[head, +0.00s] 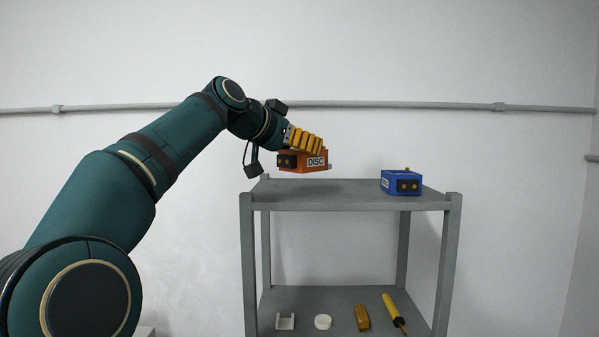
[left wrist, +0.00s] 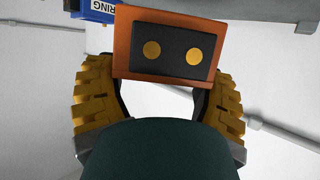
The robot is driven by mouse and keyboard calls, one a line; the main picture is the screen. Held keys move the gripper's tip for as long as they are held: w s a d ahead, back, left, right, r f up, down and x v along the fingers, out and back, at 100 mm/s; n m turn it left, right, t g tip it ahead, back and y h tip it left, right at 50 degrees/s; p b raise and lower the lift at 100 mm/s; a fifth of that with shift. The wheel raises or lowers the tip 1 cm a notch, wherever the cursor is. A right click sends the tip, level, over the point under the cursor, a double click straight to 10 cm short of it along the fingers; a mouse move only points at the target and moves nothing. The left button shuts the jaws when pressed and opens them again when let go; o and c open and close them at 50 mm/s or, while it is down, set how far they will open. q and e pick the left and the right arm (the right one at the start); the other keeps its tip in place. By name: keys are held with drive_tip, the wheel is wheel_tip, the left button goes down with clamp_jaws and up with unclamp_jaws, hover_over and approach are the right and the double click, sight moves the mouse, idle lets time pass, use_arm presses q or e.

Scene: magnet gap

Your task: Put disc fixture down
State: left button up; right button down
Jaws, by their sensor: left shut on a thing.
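The disc fixture (head: 316,162) is an orange box with a white DISC label and a dark front panel. My left gripper (head: 307,143) is shut on it and holds it just above the left part of the shelf's top board (head: 330,196). In the left wrist view the disc fixture (left wrist: 170,48) shows its dark panel with two yellow round contacts, between the yellow ridged fingers of the left gripper (left wrist: 158,90). Its underside and any gap to the board are hard to judge. My right gripper is not in view.
A blue fixture (head: 401,182) sits at the right of the top board; its RING label shows in the left wrist view (left wrist: 97,10). A white bracket (head: 285,321), white disc (head: 323,321), yellow block (head: 362,317) and yellow-black tool (head: 394,312) lie on the lower shelf. The top board's middle is clear.

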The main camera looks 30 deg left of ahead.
sight(299, 171)
use_arm(q)
drive_tip(key=shift+f+b, duration=0.9)
drive_tip(key=shift+f, duration=1.6)
drive_tip(key=shift+f, duration=0.15)
drive_tip(key=o, duration=1.2)
drive_tip(key=shift+o, duration=0.2)
drive_tip(key=v, duration=1.2)
